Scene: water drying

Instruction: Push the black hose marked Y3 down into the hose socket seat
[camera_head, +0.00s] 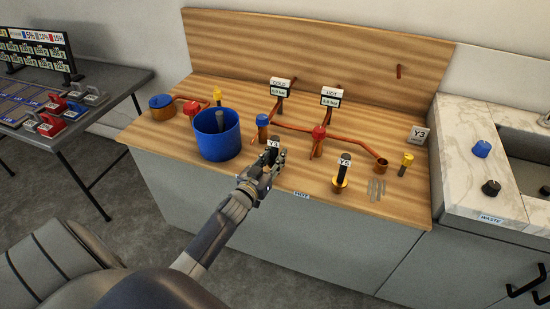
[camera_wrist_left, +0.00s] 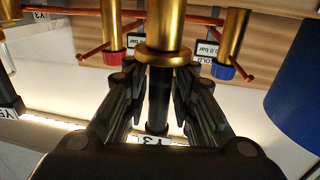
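The black hose marked Y3 stands upright in the head view, with its white tag (camera_head: 273,143) at the top. In the left wrist view, which looks inverted, the black hose (camera_wrist_left: 158,98) lies in line with a flanged brass socket seat (camera_wrist_left: 165,52). Its tag shows below. How deep the hose sits is unclear. My left gripper (camera_head: 271,156) is at the hose; its fingers (camera_wrist_left: 158,78) lie on either side, with small gaps showing, so it looks open. In the head view it hides the seat. My right gripper is not in view.
A blue tub (camera_head: 217,146) stands left of my left gripper. Another tagged black hose (camera_head: 343,168) in a brass seat stands to the right. Copper pipes with a blue valve (camera_head: 263,121) and red valve (camera_head: 319,132) lie behind. A Y3 placard (camera_head: 418,134) stands at right.

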